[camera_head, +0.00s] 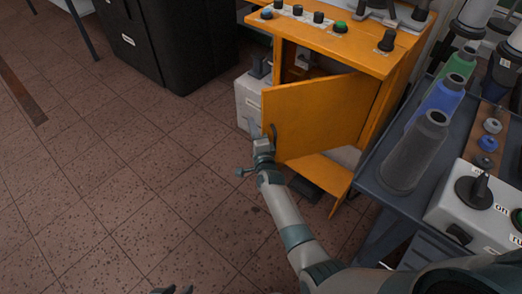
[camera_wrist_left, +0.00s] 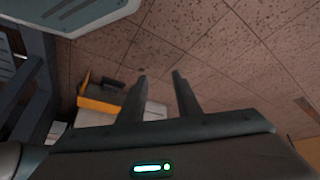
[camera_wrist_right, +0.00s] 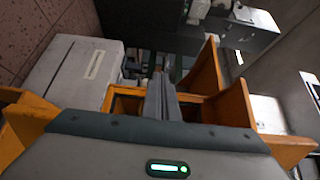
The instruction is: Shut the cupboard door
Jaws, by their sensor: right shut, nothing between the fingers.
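The orange cupboard (camera_head: 322,38) stands at the upper middle of the head view. Its door (camera_head: 320,112) is swung out, hinged on the right, with the dark interior showing at the left behind it. My right gripper (camera_head: 264,143) is at the door's free left edge, beside a dark curved piece that may be the handle; I cannot tell whether they touch. In the right wrist view its fingers (camera_wrist_right: 162,98) are together and empty, with orange panels around them. My left gripper (camera_head: 172,290) barely shows at the bottom edge; in the left wrist view its fingers (camera_wrist_left: 158,98) are apart and empty.
A grey-white box (camera_head: 249,98) stands left of the cupboard, also in the right wrist view (camera_wrist_right: 75,70). A dark workbench (camera_head: 385,170) with bottles and a switch box (camera_head: 470,215) is at the right. A black cabinet (camera_head: 165,40) stands at the back. Floor at left is clear.

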